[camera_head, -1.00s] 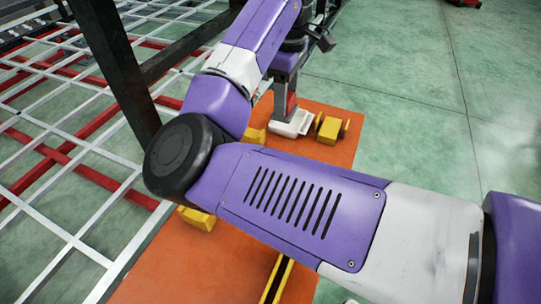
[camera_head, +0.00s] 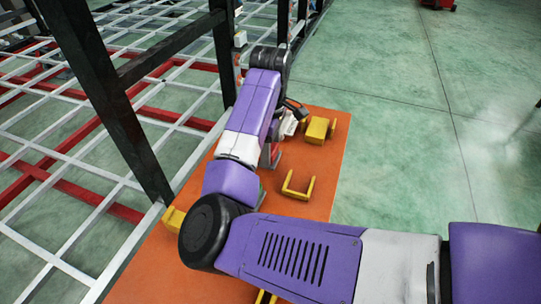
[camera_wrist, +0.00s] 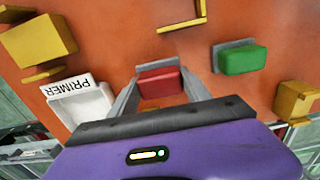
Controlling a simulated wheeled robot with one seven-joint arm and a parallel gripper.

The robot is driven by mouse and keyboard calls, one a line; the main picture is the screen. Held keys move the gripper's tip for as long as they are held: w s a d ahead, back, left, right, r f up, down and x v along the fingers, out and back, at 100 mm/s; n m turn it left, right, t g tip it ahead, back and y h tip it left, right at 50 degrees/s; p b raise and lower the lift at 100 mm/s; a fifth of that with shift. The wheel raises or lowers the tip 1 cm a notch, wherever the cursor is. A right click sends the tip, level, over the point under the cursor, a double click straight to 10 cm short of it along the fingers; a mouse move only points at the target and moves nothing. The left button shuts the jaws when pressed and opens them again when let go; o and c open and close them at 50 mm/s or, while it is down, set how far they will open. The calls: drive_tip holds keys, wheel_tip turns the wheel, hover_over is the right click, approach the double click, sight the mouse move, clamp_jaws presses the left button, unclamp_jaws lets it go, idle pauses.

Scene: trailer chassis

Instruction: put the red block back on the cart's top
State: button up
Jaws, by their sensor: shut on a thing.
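The red block (camera_wrist: 160,82) sits between the two grey fingers of my gripper (camera_wrist: 158,92) in the wrist view, and the gripper is shut on it. The cart's top is an orange board (camera_head: 322,165), and it fills much of the wrist view (camera_wrist: 115,45) below the block. I cannot tell whether the block touches the board. My arm hides much of the board's left and middle in the head view.
The white PRIMER tray (camera_wrist: 80,100), a green block (camera_wrist: 242,58), a yellow bracket (camera_head: 298,188) and yellow blocks (camera_head: 319,131) (camera_wrist: 40,42) stand around the gripper. A black post (camera_head: 105,95) and white grid frame (camera_head: 60,215) border the left. Green floor lies right.

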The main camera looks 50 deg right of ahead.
drive_tip(key=shift+f, duration=1.35)
drive_tip(key=o, duration=1.6)
wheel_tip(320, 180, up, 12)
drive_tip(key=shift+r+p, duration=0.1)
drive_tip(key=shift+p, duration=0.9)
